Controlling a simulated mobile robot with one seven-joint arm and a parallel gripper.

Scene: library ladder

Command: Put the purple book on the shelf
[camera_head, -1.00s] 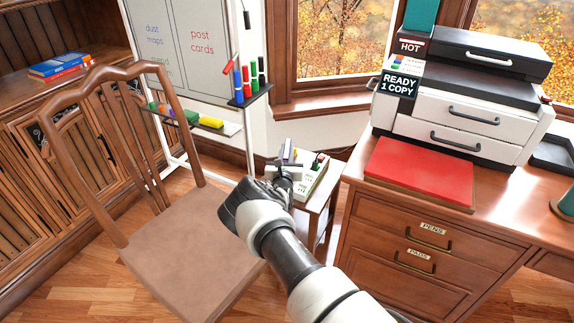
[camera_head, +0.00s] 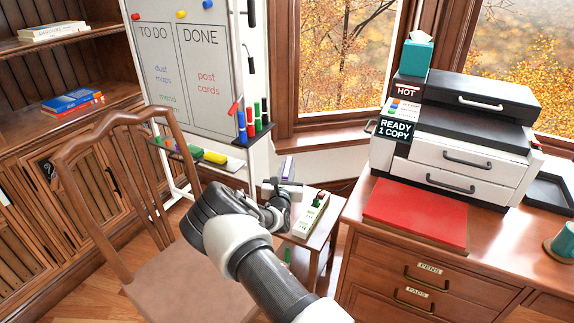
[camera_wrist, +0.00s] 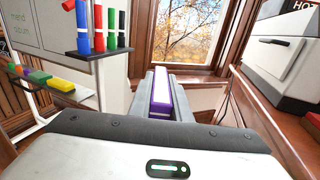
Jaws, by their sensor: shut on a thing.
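The purple book (camera_wrist: 161,97) stands between the two fingers of my gripper (camera_wrist: 160,88) in the wrist view, its white page edge and purple cover showing. My gripper is shut on it. In the head view my gripper (camera_head: 287,184) is above the small side table, and only a bit of the purple book (camera_head: 288,167) shows beyond the fingers. The bookshelf (camera_head: 25,129) stands at the left, with a blue and a red book (camera_head: 72,101) lying on one board and pale books (camera_head: 52,31) on a higher board.
A wooden chair (camera_head: 170,290) stands between my arm and the bookshelf. A whiteboard (camera_head: 190,75) with a marker tray (camera_head: 258,132) stands behind it. A desk with a printer (camera_head: 455,140) is at the right.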

